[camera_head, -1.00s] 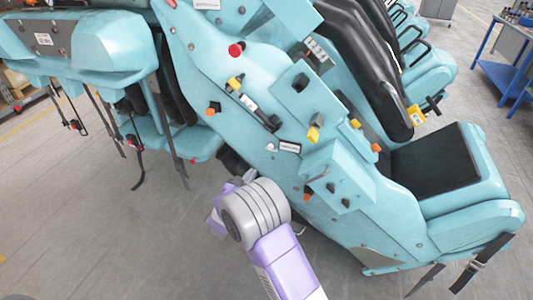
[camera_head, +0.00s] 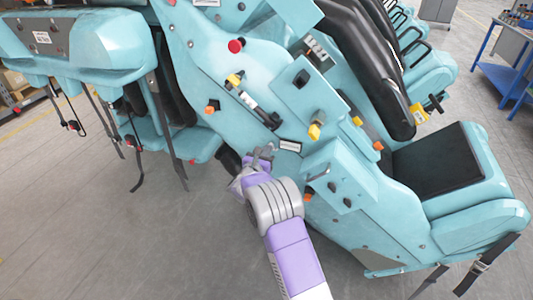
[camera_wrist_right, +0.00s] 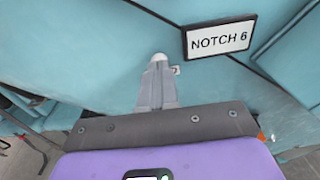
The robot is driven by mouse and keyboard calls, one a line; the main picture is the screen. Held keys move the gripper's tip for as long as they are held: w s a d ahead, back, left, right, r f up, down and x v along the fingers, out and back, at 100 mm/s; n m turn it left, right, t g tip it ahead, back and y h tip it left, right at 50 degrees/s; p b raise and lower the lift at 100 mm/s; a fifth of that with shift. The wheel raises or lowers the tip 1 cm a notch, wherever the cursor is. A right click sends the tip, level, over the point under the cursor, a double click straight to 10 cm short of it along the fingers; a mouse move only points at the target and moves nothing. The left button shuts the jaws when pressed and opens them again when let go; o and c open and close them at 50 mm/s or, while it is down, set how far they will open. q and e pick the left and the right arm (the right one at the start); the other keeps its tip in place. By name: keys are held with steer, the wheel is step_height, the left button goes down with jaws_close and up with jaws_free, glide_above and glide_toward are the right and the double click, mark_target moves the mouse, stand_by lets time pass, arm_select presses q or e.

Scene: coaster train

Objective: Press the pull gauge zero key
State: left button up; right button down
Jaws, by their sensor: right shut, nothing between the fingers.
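My right gripper (camera_head: 265,152) is shut and empty, close to the teal side of the coaster car (camera_head: 215,75). In the right wrist view its closed fingers (camera_wrist_right: 158,62) point at the teal panel, beside the NOTCH 6 plate (camera_wrist_right: 221,40); I cannot tell whether they touch the panel. A slim dark and white device (camera_head: 258,109) with a yellow part lies on the car above the gripper. It may be the pull gauge, but its keys are too small to make out. My left gripper is in neither view.
A red knob (camera_head: 236,46), an orange knob (camera_head: 212,107) and a yellow handle (camera_head: 315,130) stick out of the car's side. A teal box with knobs (camera_head: 340,185) juts out right of my gripper. Straps hang at left. The floor (camera_head: 90,235) at lower left is clear.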

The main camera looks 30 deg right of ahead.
steer(key=shift+w+d, duration=0.15)
steer(key=shift+w+d+r, duration=0.25)
steer(key=shift+d+r, duration=0.15)
steer(key=shift+d, duration=0.3)
steer(key=f+p+v, duration=0.1)
steer(key=p+v, duration=0.1)
steer(key=v, duration=1.3)
steer(key=shift+w+a, duration=0.15)
steer(key=shift+w, duration=0.1)
steer(key=shift+r, duration=0.15)
